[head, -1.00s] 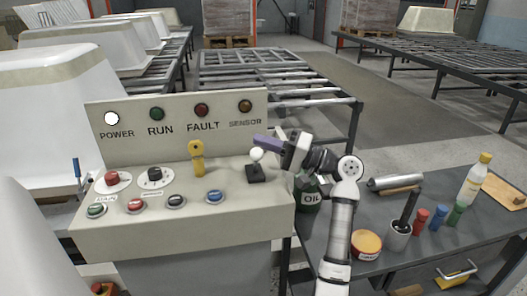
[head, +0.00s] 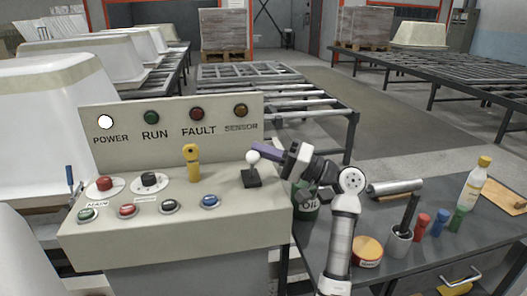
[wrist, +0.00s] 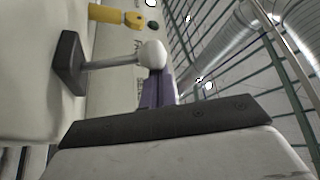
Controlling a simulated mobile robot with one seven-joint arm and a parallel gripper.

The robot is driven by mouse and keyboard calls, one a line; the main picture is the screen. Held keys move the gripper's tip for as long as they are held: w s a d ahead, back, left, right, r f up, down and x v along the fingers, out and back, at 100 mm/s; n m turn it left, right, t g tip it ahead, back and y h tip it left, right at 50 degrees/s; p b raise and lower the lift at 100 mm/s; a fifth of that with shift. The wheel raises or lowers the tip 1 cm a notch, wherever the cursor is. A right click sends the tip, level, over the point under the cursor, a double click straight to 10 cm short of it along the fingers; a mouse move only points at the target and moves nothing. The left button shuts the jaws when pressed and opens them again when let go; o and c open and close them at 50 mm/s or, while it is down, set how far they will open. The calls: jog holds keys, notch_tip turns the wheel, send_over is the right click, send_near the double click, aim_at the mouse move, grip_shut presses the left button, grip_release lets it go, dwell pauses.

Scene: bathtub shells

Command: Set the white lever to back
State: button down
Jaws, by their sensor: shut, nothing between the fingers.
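The white lever (head: 253,157) has a round white knob on a thin stem above a dark square base on the sloped panel top. It stands nearly upright in the head view. In the wrist view the lever (wrist: 152,54) lies sideways across the picture, its knob at the fingertips. My gripper (head: 256,148) is shut, its purple fingers right at the knob and coming from the right. The fingers (wrist: 158,88) also show in the wrist view, with no gap visible between them. They hold nothing; whether they touch the knob I cannot tell.
A yellow switch handle (head: 192,160) stands left of the lever. A blue button (head: 209,201) and other buttons and knobs lie along the panel. The upright sign board (head: 180,130) rises behind. A dark oil can (head: 307,203) stands right, below my arm.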

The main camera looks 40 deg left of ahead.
jog(key=b+v, duration=0.1)
jog(key=v, duration=0.6)
jog(key=shift+d, duration=0.25)
jog(key=shift+w+f, duration=0.1)
